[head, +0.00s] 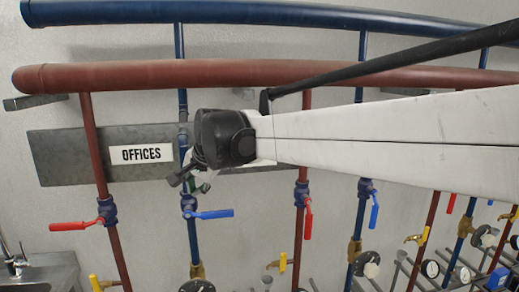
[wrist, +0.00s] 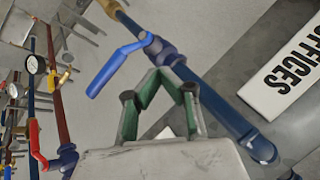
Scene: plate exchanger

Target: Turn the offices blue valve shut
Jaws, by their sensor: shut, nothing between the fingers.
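The white OFFICES sign (head: 141,154) is on a grey plate, and it also shows in the wrist view (wrist: 288,70). The offices blue valve (head: 188,204) sits on a vertical blue pipe just right of and below the sign. Its blue lever (head: 214,214) points right, roughly across the pipe. In the wrist view the blue lever (wrist: 115,70) lies left of the fingertips. My gripper (head: 188,183) is just above the valve, shut and empty. In the wrist view my gripper (wrist: 162,74) has its green fingers closed together near the valve body (wrist: 166,52); contact cannot be told.
A red valve lever (head: 70,226) points left on the neighbouring red pipe. Another red lever (head: 308,221) and blue lever (head: 374,211) hang downward to the right. A blue pipe (head: 250,13) and red pipe (head: 200,75) run across above. Gauges and yellow levers are below.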

